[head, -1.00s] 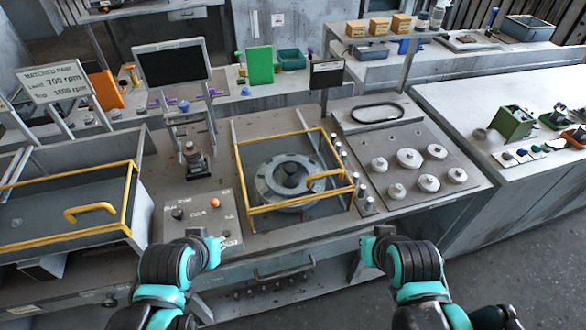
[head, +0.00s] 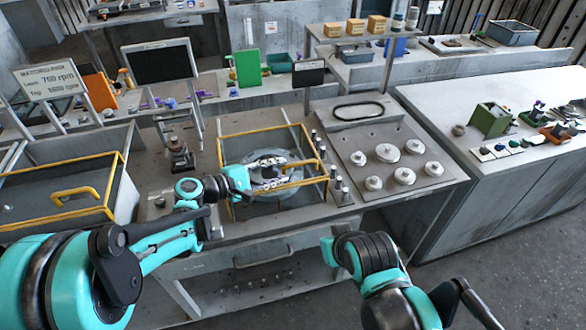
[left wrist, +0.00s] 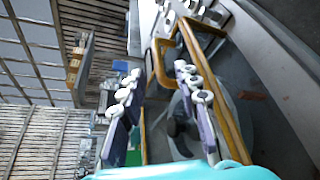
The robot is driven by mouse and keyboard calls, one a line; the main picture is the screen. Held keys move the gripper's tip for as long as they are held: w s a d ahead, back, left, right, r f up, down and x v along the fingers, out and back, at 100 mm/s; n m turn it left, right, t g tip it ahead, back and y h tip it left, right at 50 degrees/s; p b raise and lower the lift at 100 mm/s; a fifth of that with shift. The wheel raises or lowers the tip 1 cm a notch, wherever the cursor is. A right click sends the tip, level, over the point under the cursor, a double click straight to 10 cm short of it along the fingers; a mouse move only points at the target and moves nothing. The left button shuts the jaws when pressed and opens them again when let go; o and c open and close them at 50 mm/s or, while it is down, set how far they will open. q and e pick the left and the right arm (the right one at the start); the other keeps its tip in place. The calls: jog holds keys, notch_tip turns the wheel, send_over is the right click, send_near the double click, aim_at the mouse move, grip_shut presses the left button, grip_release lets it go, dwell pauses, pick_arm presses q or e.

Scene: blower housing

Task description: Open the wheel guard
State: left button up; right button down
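The wheel guard (head: 222,148) is a clear, yellow-edged cover in the middle of the bench. It lies closed over a round grey wheel (head: 286,196). Its yellow handle (head: 318,172) is at the front right and also shows in the left wrist view (left wrist: 166,48). My left gripper (head: 284,164) is above the guard, just left of the handle. In the left wrist view its two fingers (left wrist: 158,74) are apart with nothing between them, and the handle is beyond their tips. My right arm is low in front of the bench; I cannot make out its fingers.
A second yellow-edged cover with a handle (head: 75,194) is at the left. A row of small knobs (head: 325,160) stands right of the guard, then a panel with several round weights (head: 388,153). A dark screen (head: 160,62) and a small sign (head: 308,72) rise behind.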

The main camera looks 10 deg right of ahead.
aim_at(295, 165)
pick_arm(q)
jog(key=shift+w+d+f+h, duration=0.15)
jog(key=shift+w+d+h, duration=0.05)
jog(key=shift+d+h, duration=0.15)
jog(key=b+x, duration=0.2)
jog(key=x, duration=0.5)
jog(key=shift+w+d, duration=0.15)
grip_shut()
